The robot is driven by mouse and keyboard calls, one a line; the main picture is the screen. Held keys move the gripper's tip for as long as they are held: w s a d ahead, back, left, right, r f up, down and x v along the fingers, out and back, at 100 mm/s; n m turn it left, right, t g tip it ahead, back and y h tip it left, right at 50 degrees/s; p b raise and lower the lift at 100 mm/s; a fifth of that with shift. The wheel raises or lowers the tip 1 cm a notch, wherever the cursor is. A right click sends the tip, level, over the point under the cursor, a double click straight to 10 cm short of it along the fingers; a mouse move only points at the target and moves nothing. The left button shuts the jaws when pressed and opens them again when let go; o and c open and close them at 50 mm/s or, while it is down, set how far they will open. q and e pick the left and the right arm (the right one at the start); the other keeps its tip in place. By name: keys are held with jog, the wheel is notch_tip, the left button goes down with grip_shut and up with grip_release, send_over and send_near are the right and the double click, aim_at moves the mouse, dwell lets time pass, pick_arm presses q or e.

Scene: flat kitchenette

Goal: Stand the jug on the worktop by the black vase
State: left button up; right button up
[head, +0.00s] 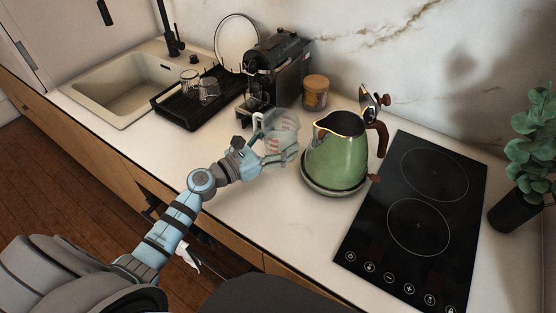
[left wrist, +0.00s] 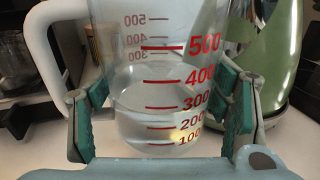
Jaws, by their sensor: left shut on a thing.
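The jug (head: 283,128) is clear, with a white handle and red measuring marks, and stands roughly upright left of the green kettle. My left gripper (head: 272,143) is shut on it. In the left wrist view the jug (left wrist: 165,75) fills the middle, with clear liquid in its lower part and a green pad on each side. I cannot tell whether its base touches the worktop (head: 245,205). The black vase (head: 513,211) holds a leafy plant at the far right, beyond the hob. My right gripper is not in view.
The green kettle (head: 335,160) on its base and the black hob (head: 415,215) lie between jug and vase. A coffee machine (head: 277,70), a lidded jar (head: 315,93), a drying rack (head: 200,98) and a sink (head: 115,85) are behind and left. Front worktop is clear.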

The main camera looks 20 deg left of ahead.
pick_arm(q)
notch_tip(320, 180, down, 4)
jog(key=shift+a+f+b, duration=0.1)
jog(key=shift+f+b, duration=0.05)
jog(key=shift+b, duration=0.95)
jog(key=shift+s, duration=0.1)
jog(key=o, duration=1.1)
jog(key=shift+f, duration=0.1)
jog(key=o, duration=0.4)
jog(key=shift+c, duration=0.2)
jog(key=shift+r, duration=0.2)
